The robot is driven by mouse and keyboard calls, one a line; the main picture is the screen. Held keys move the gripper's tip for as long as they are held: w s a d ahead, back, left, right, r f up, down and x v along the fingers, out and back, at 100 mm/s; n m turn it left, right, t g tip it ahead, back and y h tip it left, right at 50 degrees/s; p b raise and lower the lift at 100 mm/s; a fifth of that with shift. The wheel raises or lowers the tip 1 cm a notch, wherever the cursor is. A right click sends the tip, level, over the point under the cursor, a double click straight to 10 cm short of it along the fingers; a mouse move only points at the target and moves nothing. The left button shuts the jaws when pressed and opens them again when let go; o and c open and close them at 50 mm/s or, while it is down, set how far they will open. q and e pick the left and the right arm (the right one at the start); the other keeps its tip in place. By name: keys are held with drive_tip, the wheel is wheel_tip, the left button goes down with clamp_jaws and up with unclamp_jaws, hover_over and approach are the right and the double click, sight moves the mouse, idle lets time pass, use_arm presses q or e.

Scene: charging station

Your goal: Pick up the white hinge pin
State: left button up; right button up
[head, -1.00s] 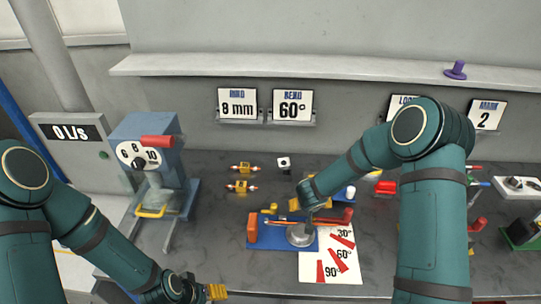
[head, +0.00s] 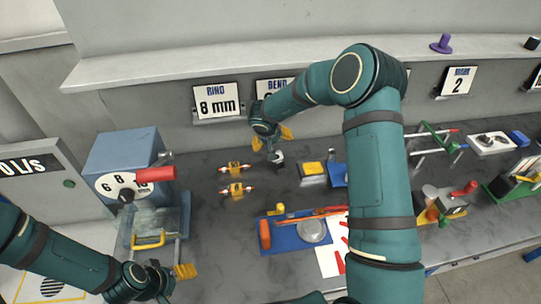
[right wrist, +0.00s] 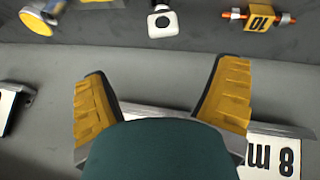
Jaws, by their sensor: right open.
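A small white block with a dark round spot (head: 278,157) sits at the back of the bench. It also shows at the top of the right wrist view (right wrist: 163,22). I cannot tell for sure that it is the white hinge pin. My right gripper (head: 271,138) is open and empty, just above and behind this block in the head view. In the right wrist view its yellow fingers (right wrist: 160,78) are spread wide, with the block beyond them. My left gripper (head: 185,271) is low at the front left, away from the block; its finger gap is not clear.
Two yellow parts with orange ends (head: 236,190) lie left of the block. A silver and yellow block (head: 312,170) stands to its right. The blue bending board (head: 285,239) lies in front. The sign wall and ledge (head: 230,66) are close behind my right gripper.

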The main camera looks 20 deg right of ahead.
sight(277, 153)
use_arm(q)
drive_tip(key=shift+s+d+f+b, duration=0.1)
drive_tip(key=shift+d+f+b, duration=0.05)
drive_tip(key=shift+f+b, duration=0.5)
use_arm(e)
drive_tip(key=x, duration=0.8)
drive_tip(key=shift+s+d+f, duration=0.1)
drive_tip(key=shift+f, duration=0.05)
use_arm(q)
drive_tip(key=shift+f, duration=0.5)
use_arm(e)
drive_tip(key=x, duration=0.4)
drive_tip(key=shift+a+f, duration=0.2)
drive_tip(key=shift+a, duration=0.15)
use_arm(q)
drive_tip(key=shift+b, duration=0.3)
use_arm(e)
drive_tip(key=shift+w+d+f, duration=0.2)
drive_tip(key=shift+w+f, duration=0.05)
drive_tip(key=shift+f, duration=0.15)
drive_tip(key=c, duration=1.3)
